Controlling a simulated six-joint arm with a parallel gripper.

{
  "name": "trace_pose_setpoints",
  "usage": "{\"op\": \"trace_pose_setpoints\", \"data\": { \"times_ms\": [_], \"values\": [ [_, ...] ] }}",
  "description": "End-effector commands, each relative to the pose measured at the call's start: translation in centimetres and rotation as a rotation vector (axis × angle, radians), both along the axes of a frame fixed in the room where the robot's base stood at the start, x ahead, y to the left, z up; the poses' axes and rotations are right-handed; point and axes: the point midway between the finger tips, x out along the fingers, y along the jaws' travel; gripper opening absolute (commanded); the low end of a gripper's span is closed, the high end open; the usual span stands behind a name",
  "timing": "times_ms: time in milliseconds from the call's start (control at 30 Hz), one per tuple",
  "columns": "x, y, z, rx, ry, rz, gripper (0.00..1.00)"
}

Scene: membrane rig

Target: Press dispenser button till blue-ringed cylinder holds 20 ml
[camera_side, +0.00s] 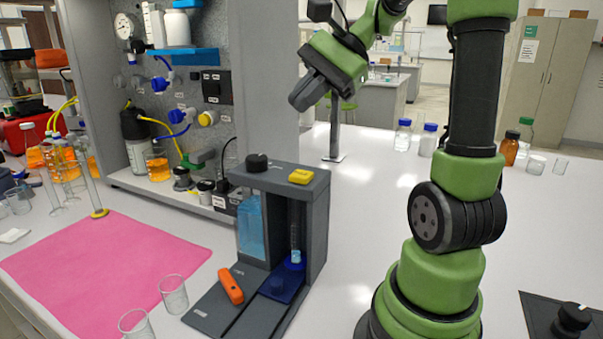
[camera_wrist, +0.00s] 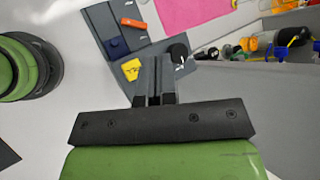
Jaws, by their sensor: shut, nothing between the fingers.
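The grey dispenser (camera_side: 319,205) stands on the bench, with a yellow button (camera_side: 301,176) on its top right. The button also shows in the wrist view (camera_wrist: 131,69). The blue-ringed cylinder (camera_side: 295,240) stands upright in the dispenser's right bay, with light blue liquid low in it; the level is too small to read. A clear bottle of blue liquid (camera_side: 251,228) fills the left bay. My gripper (camera_side: 297,102) is shut and empty, raised above the dispenser and apart from the button. In the wrist view its fingertips (camera_wrist: 154,62) appear just right of the button.
A black knob (camera_side: 257,162) sits on the dispenser's top left. An orange object (camera_side: 231,286) lies on its base. Two glass beakers stand in front on or near a pink mat (camera_side: 110,265). A grey panel with gauges and tubing (camera_side: 205,60) rises behind left.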

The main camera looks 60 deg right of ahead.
Motion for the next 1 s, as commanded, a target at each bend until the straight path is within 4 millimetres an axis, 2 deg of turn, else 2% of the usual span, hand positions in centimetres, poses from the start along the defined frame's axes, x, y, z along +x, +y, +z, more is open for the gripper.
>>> {"op": "trace_pose_setpoints", "data": {
  "times_ms": [167, 500, 700, 1000],
  "values": [
    [0.0, 0.0, -1.0, 0.003, 0.002, 0.001, 0.0],
    [0.0, 0.1, -5.7, 0.004, 0.004, 0.001, 0.0],
    [0.0, 0.0, -7.8, 0.003, 0.002, 0.002, 0.0],
    [0.0, 0.0, -8.8, -0.001, 0.001, 0.002, 0.0]
  ]
}}
